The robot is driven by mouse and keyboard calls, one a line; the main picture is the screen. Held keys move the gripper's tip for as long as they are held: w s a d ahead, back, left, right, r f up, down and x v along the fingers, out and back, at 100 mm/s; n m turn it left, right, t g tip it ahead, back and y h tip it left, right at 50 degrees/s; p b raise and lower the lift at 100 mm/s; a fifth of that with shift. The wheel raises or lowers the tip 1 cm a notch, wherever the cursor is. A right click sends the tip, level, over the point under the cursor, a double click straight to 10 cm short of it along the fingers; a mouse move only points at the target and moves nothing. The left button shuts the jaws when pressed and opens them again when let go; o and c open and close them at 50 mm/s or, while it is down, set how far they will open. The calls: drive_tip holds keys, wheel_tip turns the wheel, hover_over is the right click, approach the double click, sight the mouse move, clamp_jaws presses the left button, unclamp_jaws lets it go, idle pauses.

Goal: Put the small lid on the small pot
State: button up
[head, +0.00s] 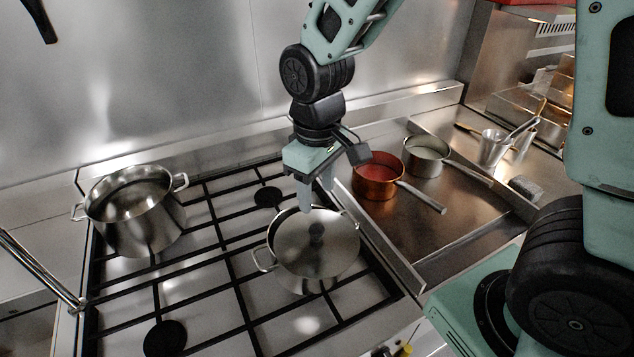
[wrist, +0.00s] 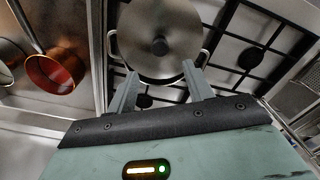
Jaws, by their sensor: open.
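A steel lid (head: 303,252) with a dark knob lies over the mouth of a two-handled steel pot (head: 302,285) on the stove. My gripper (head: 316,198) is above the back edge of this pot, fingers pointing down. In the wrist view my gripper (wrist: 160,78) is open and empty, with the knob beyond its fingertips. Another steel pot (head: 150,232) stands at the back left of the stove and appears uncovered.
The black stove grate (head: 213,220) is bare between the pots. Right of the stove, a copper pan (head: 375,190) and a steel saucepan (head: 424,165) stand on a steel counter, handles pointing right. Metal containers (head: 492,148) stand farther right. A wall closes the back.

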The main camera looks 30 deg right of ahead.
drive_tip(key=s+a+r+n, duration=0.1)
drive_tip(key=s+a+r, duration=0.1)
drive_tip(key=s, duration=0.6)
drive_tip(key=s+a+r+n, duration=0.1)
drive_tip(key=s+a, duration=0.3)
drive_tip(key=s, duration=0.4)
drive_tip(key=shift+a+r+y, duration=0.2)
drive_tip(key=shift+r+y, duration=0.1)
drive_tip(key=shift+r, duration=0.15)
